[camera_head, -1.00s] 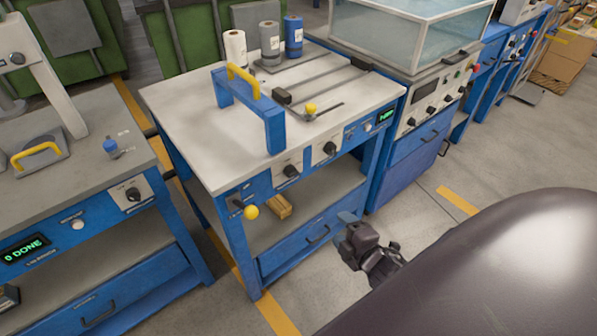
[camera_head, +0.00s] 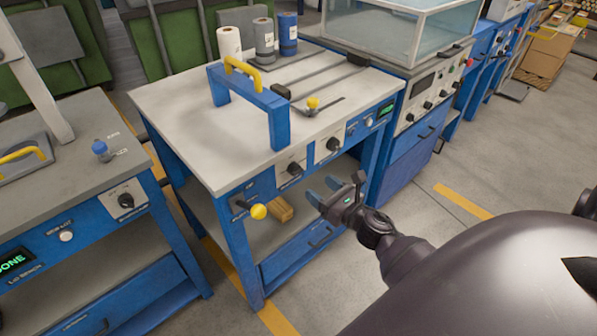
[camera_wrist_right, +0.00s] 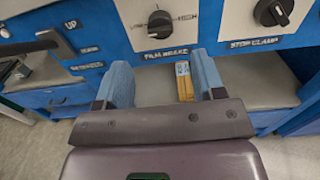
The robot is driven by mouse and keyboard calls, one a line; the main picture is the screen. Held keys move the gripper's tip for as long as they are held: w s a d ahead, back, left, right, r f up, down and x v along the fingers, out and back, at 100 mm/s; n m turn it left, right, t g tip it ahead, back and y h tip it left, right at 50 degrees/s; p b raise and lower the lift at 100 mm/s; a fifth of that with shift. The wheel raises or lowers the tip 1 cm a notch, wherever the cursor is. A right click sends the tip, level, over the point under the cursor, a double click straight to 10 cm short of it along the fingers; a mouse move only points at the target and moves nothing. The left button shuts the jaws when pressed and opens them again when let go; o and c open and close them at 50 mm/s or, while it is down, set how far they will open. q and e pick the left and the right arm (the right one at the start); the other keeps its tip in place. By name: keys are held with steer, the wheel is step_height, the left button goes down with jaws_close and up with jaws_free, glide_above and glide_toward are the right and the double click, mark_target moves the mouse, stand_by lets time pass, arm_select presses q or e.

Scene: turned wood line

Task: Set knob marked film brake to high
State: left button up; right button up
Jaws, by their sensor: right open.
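The film brake knob (camera_wrist_right: 160,22) is black on a white plate, above the label "FILM BRAKE" in the right wrist view. Its scale has "HIGH" at the right end; the low end is hard to read. In the head view this knob (camera_head: 294,168) sits on the blue front panel of the middle bench. The stop clamp knob (camera_head: 333,144) is to its right, and also shows in the wrist view (camera_wrist_right: 273,12). My right gripper (camera_head: 322,191) is open and empty, in front of and below the panel, apart from the knobs. My left gripper is not in view.
A yellow-ended lever (camera_head: 258,211) sticks out at the panel's left end. A wooden block (camera_head: 281,210) lies on the bench's lower shelf. A blue frame with a yellow handle (camera_head: 243,67) stands on the worktop (camera_head: 165,103). The floor in front is clear.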

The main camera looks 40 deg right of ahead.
mark_target(300, 172)
steer(key=w, duration=0.7)
steer(key=shift+w+a, duration=0.25)
steer(key=shift+w, duration=0.1)
steer(key=shift+w+a, duration=0.1)
steer(key=shift+w, duration=0.4)
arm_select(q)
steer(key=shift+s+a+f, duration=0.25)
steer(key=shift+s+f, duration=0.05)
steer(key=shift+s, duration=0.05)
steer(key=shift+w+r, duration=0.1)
arm_select(e)
steer(key=shift+c, duration=0.4)
steer(key=c, duration=0.8)
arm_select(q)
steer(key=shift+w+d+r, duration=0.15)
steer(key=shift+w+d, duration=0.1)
arm_select(e)
steer(key=shift+c, duration=0.2)
